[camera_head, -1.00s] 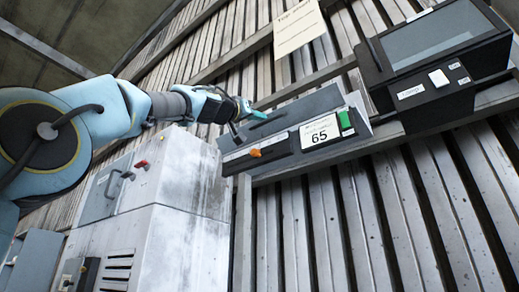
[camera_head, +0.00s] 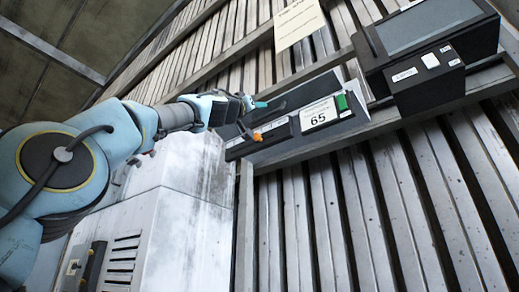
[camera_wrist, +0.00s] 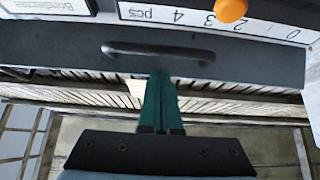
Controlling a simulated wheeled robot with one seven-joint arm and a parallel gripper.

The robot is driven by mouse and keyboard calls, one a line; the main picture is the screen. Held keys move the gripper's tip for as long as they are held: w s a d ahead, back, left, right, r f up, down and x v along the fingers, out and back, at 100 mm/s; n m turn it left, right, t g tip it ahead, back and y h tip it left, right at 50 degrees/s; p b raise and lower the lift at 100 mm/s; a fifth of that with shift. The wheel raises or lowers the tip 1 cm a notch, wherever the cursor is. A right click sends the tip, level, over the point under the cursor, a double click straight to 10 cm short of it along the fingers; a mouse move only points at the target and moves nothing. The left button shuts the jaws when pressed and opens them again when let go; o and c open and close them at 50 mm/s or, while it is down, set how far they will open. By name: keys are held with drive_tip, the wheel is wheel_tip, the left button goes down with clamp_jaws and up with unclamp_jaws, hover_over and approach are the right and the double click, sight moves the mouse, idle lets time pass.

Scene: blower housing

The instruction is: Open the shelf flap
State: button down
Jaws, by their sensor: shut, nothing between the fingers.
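The shelf flap (camera_head: 307,93) is a dark grey panel on a wall-mounted unit. It also fills the upper part of the wrist view (camera_wrist: 60,45). A black bow handle (camera_wrist: 158,51) sits on it. My gripper (camera_wrist: 161,73) is shut and empty, its teal fingers together, with the tips close below the middle of the handle in the wrist view. I cannot tell whether they touch it. In the head view my gripper (camera_head: 258,103) is at the left part of the panel.
The unit's front carries an orange knob (camera_head: 257,137), a "65" label (camera_head: 319,114) and a green block (camera_head: 342,102). A black device with a screen (camera_head: 430,45) stands to the right on the rail. A grey cabinet (camera_head: 180,215) stands below left. Slatted wall lies behind.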

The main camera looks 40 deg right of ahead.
sight(261, 115)
drive_tip(key=shift+d+f+b, duration=0.1)
drive_tip(key=shift+f+b, duration=0.2)
drive_tip(key=shift+f, duration=0.05)
drive_tip(key=shift+d+f+b, duration=0.2)
drive_tip(key=shift+f+b, duration=0.85)
drive_tip(key=shift+b, duration=0.35)
drive_tip(key=shift+f, duration=0.1)
